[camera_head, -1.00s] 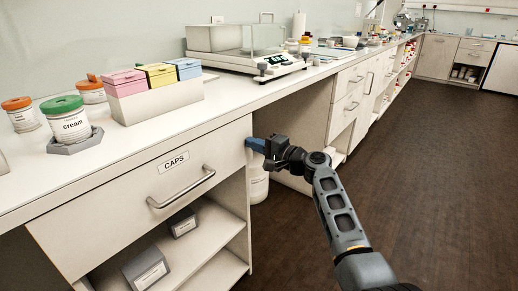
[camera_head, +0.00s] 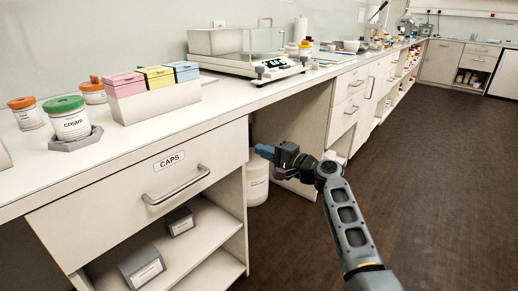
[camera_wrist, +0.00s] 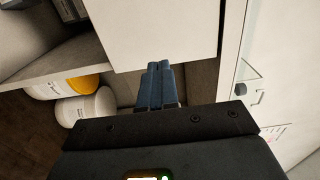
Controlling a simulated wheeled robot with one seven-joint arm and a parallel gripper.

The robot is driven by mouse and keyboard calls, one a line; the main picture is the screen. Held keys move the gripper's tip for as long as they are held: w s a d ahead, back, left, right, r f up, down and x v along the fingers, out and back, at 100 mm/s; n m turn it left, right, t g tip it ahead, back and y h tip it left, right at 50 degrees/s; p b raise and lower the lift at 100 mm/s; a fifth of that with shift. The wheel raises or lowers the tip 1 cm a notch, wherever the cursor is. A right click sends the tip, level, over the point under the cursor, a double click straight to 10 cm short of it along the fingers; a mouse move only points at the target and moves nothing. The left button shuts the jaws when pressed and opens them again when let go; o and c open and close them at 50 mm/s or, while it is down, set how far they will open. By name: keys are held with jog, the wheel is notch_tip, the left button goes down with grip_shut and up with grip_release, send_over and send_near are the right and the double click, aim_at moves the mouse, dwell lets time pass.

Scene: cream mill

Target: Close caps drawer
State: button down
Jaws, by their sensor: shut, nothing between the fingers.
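The caps drawer (camera_head: 110,205) is a wide white front with a CAPS label and a metal bar handle (camera_head: 176,186), under the counter at the left. Its front looks about flush with the cabinet below; I cannot tell whether a small gap is left. My gripper (camera_head: 260,150) is shut and empty, just right of the drawer front's right edge and apart from the handle. In the wrist view, the blue fingertips (camera_wrist: 158,68) are together in front of a pale panel's edge. Whether they touch it is unclear.
An open shelf with grey boxes (camera_head: 142,266) lies below the drawer. White tubs (camera_wrist: 88,105) stand in the knee space to the right. The counter holds a cream jar (camera_head: 70,122), coloured boxes (camera_head: 158,78) and a balance (camera_head: 250,60). The dark floor (camera_head: 430,180) at right is clear.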

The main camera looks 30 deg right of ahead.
jog(key=v, duration=0.8)
jog(key=shift+s+d+p, duration=0.15)
jog(key=shift+s+p, duration=0.15)
jog(key=shift+p, duration=0.1)
